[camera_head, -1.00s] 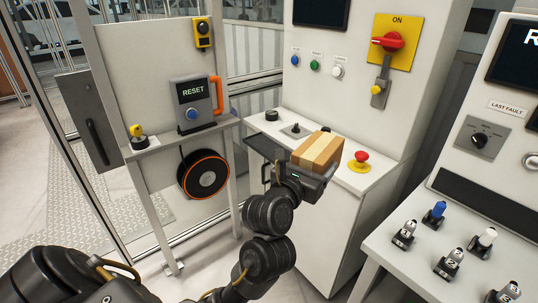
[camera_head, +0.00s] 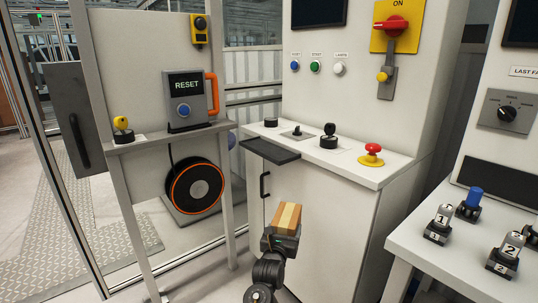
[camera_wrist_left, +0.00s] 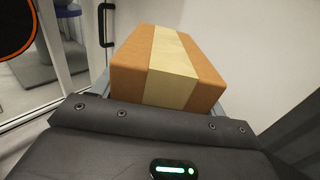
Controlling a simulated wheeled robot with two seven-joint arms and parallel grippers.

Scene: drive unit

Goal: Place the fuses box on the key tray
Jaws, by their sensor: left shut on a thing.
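A small brown cardboard box with a pale tape band, the fuses box (camera_head: 286,217), is held in my left gripper (camera_head: 280,240). The left wrist view shows the box (camera_wrist_left: 172,70) close up, between the jaws. The gripper is shut on it, low in front of the white cabinet and below its top. A dark flat tray (camera_head: 270,151), likely the key tray, juts out from the cabinet's front left edge, above and behind the box. The tray looks empty, and the box is apart from it. My right gripper is not in view.
The white cabinet top (camera_head: 345,160) carries a black joystick (camera_head: 328,136) and a red mushroom button (camera_head: 372,154). A stand with a RESET pendant (camera_head: 187,98) and a cable reel (camera_head: 194,188) is at left. A desk with numbered switches (camera_head: 438,222) is at right.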

